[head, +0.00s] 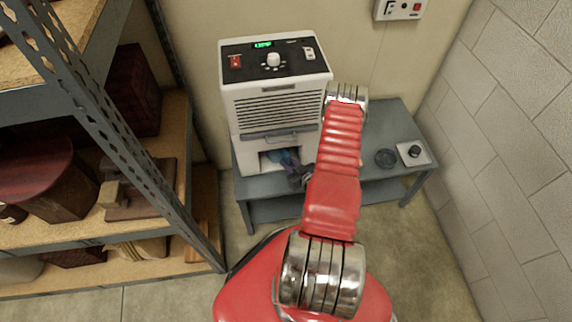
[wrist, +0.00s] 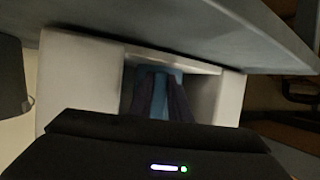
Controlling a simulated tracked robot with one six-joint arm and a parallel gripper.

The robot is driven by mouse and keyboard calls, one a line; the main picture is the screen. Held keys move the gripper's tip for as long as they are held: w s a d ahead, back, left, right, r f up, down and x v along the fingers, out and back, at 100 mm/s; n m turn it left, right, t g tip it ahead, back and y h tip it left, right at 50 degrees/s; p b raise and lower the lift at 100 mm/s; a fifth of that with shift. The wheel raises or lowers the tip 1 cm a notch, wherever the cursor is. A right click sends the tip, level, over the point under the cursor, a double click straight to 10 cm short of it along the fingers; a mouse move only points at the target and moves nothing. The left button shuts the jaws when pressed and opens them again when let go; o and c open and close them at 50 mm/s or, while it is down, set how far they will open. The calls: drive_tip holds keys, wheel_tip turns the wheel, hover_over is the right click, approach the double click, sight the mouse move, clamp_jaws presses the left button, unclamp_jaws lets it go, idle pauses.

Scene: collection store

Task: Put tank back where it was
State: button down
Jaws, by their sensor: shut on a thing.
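A white dehumidifier (head: 275,100) with a black control panel and a lit green display stands on a grey bench. Low in its front is a dark, open bay (head: 268,161). The tank (head: 287,157), a bluish thing, shows inside that bay, partly hidden by my gripper (head: 296,172). In the wrist view my gripper (wrist: 160,98) reaches into the bay between white walls, its dark fingers on both sides of the blue tank (wrist: 161,92). My gripper is shut on it. How deep the tank sits is hidden.
A metal shelf rack (head: 95,120) with boxes stands close on the left. A block wall (head: 510,150) bounds the right. A switch box (head: 399,9) hangs above.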

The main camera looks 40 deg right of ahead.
drive_tip(key=c, duration=1.6)
unclamp_jaws()
drive_tip(key=shift+c, duration=0.2)
drive_tip(key=shift+s, duration=0.1)
drive_tip(key=v, duration=1.2)
